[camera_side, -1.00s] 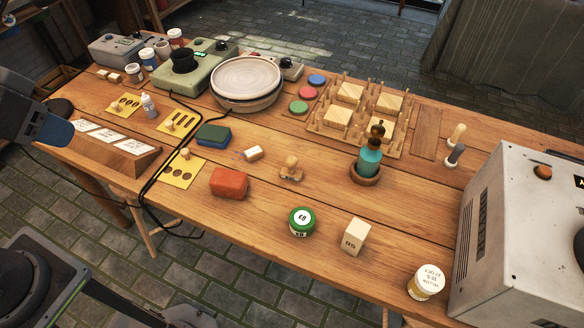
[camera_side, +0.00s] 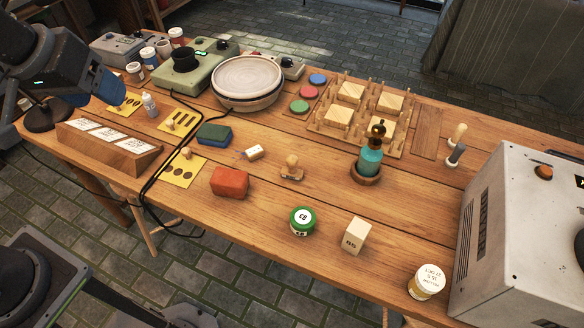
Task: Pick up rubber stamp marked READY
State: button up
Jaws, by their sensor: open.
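A small wooden stamp (camera_side: 291,168) with a round knob stands on the table, right of the white-and-tan block. A pale-handled stamp (camera_side: 457,136) and a dark-handled stamp (camera_side: 455,155) stand at the right, near the grey machine. I cannot read READY on any of them. My dark arm with a blue section reaches in at the upper left, far from these stamps. I cannot make out my gripper's fingers in the view.
A red block (camera_side: 229,182), a green jar (camera_side: 302,221) and a cream block (camera_side: 355,235) stand along the front. A teal bottle (camera_side: 370,161) stands right of the wooden stamp. Black cables (camera_side: 150,185) cross the left side. A grey machine (camera_side: 520,240) fills the right end.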

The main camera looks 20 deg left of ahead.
jog(key=w+d+f+n, duration=0.35)
jog(key=w+d, duration=0.25)
jog(key=w, duration=0.3)
jog(key=n+g, duration=0.2)
jog(key=n, duration=0.5)
send_over(291, 158)
jog(key=s+a, duration=0.1)
jog(key=s, duration=0.2)
notch_tip(291, 158, down, 15)
jog(key=shift+h, duration=0.4)
jog(key=x, duration=0.7)
jog(key=shift+f, duration=0.4)
jog(key=shift+x, duration=2.95)
jog(key=shift+a, duration=0.1)
jog(key=shift+c, duration=0.2)
jog(key=shift+s, duration=0.1)
jog(key=c, duration=1)
jog(key=shift+o, duration=0.2)
